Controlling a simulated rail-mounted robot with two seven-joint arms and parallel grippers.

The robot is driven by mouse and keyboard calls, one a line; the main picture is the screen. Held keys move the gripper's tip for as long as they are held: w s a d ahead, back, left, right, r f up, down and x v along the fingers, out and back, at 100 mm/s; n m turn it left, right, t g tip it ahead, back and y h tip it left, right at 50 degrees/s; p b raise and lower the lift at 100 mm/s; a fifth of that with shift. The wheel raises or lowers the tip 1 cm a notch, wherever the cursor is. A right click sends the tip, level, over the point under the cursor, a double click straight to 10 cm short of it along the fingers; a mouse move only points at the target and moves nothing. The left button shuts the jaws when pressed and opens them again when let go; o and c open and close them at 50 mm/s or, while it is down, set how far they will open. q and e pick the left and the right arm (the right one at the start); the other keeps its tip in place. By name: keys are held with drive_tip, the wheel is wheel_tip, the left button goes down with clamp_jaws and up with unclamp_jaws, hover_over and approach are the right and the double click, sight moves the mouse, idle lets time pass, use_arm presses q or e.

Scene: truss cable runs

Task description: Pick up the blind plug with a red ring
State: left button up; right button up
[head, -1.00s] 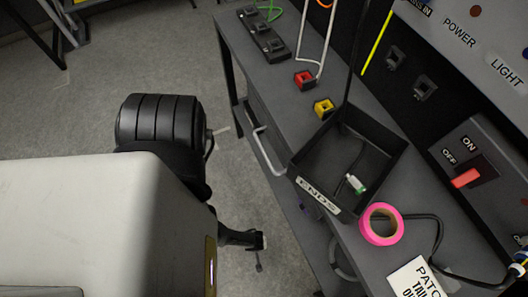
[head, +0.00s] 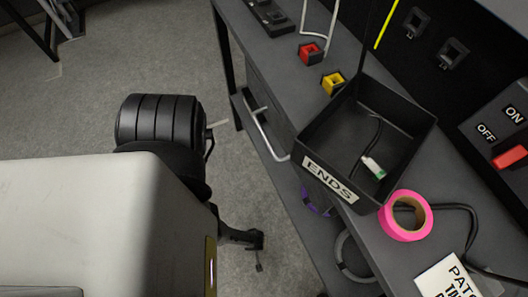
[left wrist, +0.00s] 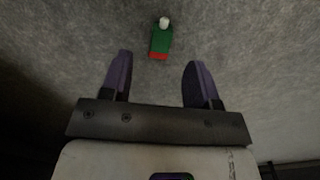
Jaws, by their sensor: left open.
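In the left wrist view a small green plug (left wrist: 161,40) with a red band at its near end and a white tip at its far end shows against the grey floor. It lies just beyond my left gripper (left wrist: 157,68), whose two dark purple fingers are spread, with nothing between them. I cannot make out the red-banded plug there. My right gripper is not in view.
A black bin labelled ENDS (head: 318,178) stands on the bench and holds a white-and-green cable end (head: 373,167). Pink tape (head: 407,228), red (head: 310,53) and yellow (head: 332,83) sockets are near it. A rail handle (head: 266,140) juts from the bench side.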

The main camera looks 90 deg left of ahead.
use_arm(q)
drive_tip(key=shift+a+f+b, duration=0.15)
drive_tip(key=shift+f+b, duration=1)
drive_tip(key=shift+f, duration=0.15)
drive_tip(key=shift+a+f+b, duration=0.1)
drive_tip(key=shift+f+b, duration=1.05)
drive_tip(key=shift+f, duration=0.1)
drive_tip(key=shift+r, duration=0.1)
drive_tip(key=shift+c, duration=0.5)
clamp_jaws()
drive_tip(key=shift+r, duration=0.15)
wheel_tip(320, 180, up, 18)
drive_tip(key=p, duration=1.7)
drive_tip(key=shift+f+p, duration=0.2)
drive_tip(key=shift+p, duration=0.1)
